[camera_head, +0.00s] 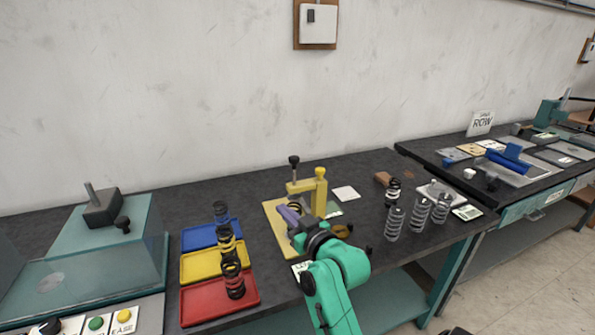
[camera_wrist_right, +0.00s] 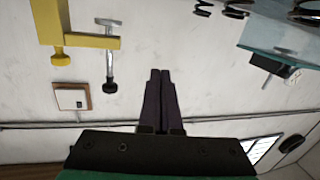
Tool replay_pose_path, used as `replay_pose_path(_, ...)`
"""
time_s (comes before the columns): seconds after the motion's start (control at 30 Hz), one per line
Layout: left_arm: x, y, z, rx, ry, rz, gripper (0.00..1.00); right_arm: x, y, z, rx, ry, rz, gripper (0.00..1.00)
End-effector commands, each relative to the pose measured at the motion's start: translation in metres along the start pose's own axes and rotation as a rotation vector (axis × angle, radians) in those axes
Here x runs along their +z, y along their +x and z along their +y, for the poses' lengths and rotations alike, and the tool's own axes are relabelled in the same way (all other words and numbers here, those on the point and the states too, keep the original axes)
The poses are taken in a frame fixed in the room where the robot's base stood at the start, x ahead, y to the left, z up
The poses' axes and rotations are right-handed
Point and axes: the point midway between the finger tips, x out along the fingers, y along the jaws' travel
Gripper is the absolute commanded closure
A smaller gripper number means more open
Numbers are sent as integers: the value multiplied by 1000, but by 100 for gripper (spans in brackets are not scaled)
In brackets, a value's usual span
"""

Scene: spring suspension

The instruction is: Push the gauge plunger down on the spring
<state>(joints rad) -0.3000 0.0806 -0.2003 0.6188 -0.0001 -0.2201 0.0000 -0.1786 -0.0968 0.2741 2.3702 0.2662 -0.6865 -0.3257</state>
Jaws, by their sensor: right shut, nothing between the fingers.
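The gauge (camera_head: 320,188) is a yellow frame on a yellow base plate, standing mid-bench. Its plunger (camera_head: 294,160) has a black knob on top and sits above the frame's arm. In the right wrist view, which is upside down, the plunger (camera_wrist_right: 110,65) shows a black knob, a silver rod and a flat foot beyond the yellow arm. My right gripper (camera_head: 289,212) is in front of the gauge, below knob height in the picture. Its dark fingers (camera_wrist_right: 160,75) are shut and empty, apart from the plunger. I cannot make out a spring under the plunger; my arm hides part of the base.
Blue (camera_head: 187,239), yellow (camera_head: 187,267) and red (camera_head: 194,309) trays with dark springs stand left of the gauge. Several loose springs (camera_head: 418,215) stand to its right. A teal fixture (camera_head: 140,250) fills the far left. The bench behind the gauge is mostly clear.

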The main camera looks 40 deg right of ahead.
Motion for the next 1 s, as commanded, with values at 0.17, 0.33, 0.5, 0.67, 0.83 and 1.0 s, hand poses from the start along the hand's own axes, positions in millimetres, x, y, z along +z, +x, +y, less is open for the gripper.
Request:
replay_pose_path(0.17, 0, 1, 0, 0, 1, 1, 9, -78, -14, 63, 198, 30, 339, 100)
replay_pose_path(0.33, 0, 1, 0, 1, 1, 1, 9, -89, -19, 74, 236, 33, 393, 100)
replay_pose_path(0.5, -1, 0, 0, 1, 1, 1, 9, -89, -19, 73, 233, 32, 390, 100)
replay_pose_path(0.67, -2, -8, 0, 1, 1, 2, 9, -96, -8, 76, 232, 32, 390, 100)
replay_pose_path(0.83, -3, -26, 0, 1, 0, 2, 9, -112, 22, 84, 232, 33, 391, 100)
replay_pose_path(1.0, -5, -43, 0, 1, -1, 2, 9, -126, 56, 92, 231, 33, 389, 100)
